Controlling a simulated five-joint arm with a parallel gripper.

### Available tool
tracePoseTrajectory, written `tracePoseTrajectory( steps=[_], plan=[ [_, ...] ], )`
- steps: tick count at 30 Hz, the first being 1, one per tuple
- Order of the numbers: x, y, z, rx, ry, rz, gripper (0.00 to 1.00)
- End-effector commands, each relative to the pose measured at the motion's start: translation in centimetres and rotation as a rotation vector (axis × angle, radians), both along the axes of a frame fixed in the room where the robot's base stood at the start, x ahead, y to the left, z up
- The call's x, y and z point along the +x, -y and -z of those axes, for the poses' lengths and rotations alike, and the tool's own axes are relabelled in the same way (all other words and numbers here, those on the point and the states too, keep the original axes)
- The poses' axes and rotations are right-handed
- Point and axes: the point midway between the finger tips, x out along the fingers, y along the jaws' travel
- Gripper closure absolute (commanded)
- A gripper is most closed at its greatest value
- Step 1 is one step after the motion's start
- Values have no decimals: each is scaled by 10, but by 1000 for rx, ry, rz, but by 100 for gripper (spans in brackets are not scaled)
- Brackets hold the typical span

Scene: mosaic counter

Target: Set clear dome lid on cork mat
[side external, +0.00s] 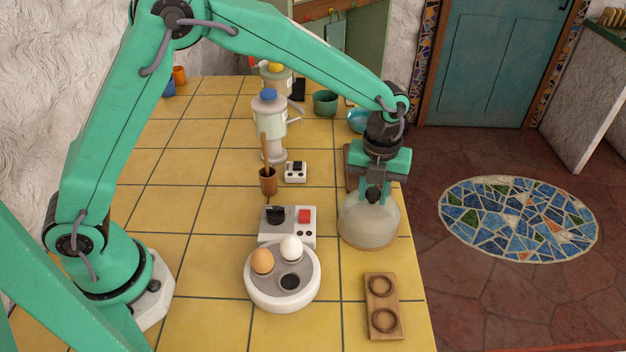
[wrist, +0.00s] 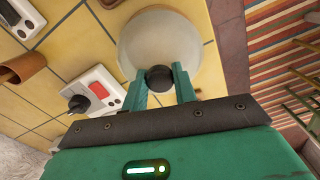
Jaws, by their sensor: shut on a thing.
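The clear dome lid (side external: 369,222) is a frosted, see-through dome with a black knob (side external: 372,195). It is upright at the right side of the counter. My gripper (side external: 373,190) points down and is shut on the knob. In the wrist view the knob (wrist: 159,79) sits between the two green fingers, with the pale dome (wrist: 160,35) beyond it. A thin tan edge shows along the dome's base and may be the cork mat; the rest is hidden under the dome. I cannot tell whether the lid touches it.
A round egg cooker (side external: 283,290) with a brown and a white egg stands left of the dome, before a white control box (side external: 287,226). A wooden two-ring holder (side external: 382,306) lies in front. The counter's right edge is close to the dome.

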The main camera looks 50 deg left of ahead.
Motion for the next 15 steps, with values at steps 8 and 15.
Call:
tracePoseTrajectory(
  steps=[8, 15],
  plan=[
    [0, 0, 0, 0, 0, 0, 100],
    [0, 0, 0, 0, 0, 0, 47]
  ],
)
